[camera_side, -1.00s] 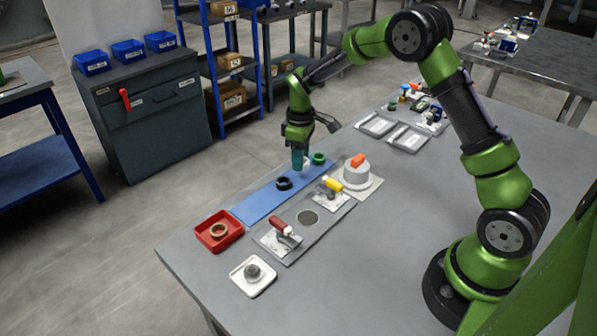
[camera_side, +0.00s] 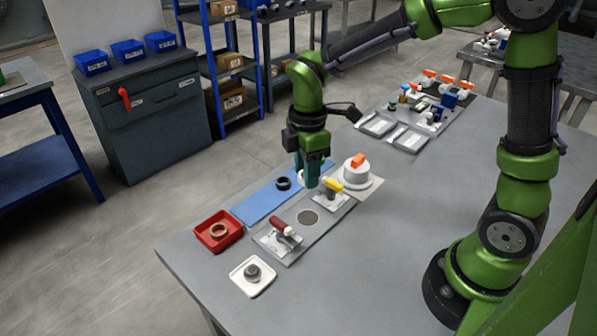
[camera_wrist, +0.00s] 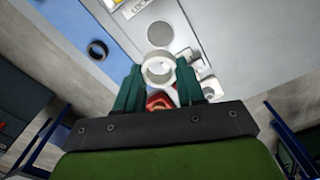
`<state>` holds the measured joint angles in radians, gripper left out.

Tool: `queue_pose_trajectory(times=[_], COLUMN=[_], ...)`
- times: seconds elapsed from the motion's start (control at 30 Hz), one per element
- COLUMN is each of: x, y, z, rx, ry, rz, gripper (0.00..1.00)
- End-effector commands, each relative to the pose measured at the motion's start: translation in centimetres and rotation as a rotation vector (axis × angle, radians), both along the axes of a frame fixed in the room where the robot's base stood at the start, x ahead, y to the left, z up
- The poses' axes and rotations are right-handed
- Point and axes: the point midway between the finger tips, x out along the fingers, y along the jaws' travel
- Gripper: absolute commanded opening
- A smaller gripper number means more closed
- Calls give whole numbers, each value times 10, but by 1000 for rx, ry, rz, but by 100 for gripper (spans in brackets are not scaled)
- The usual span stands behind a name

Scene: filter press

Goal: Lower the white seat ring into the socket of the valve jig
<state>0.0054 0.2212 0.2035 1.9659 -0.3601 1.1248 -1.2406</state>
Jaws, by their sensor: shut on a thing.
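My gripper (camera_wrist: 159,86) is shut on the white seat ring (camera_wrist: 158,69), which sits between its dark green fingertips in the wrist view. In the side view my gripper (camera_side: 312,178) points down just behind the yellow-handled clamp, above the table. There the ring is mostly hidden by the fingers. The valve jig appears to be the long grey plate (camera_side: 292,248) with a red-handled clamp (camera_side: 282,228), a yellow-handled clamp (camera_side: 333,185) and a round grey area (camera_side: 308,217) between them. I cannot tell that area's depth. The ring is apart from it.
A black ring (camera_side: 284,183) lies on the blue mat (camera_side: 258,207). A white cylinder with an orange top (camera_side: 356,172) stands close right of my gripper. A red tray (camera_side: 219,231) and a white tray (camera_side: 253,276) lie front left. The table's right side is clear.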

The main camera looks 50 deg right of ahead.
Motion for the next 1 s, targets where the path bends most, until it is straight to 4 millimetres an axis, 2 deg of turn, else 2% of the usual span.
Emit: queue_pose_trajectory(times=[0.27,1.0], x=[-3,-3], y=[-1,-1], z=[-14,-80], rx=[0,0], ry=[2,3], rz=[65,63], gripper=[10,10])
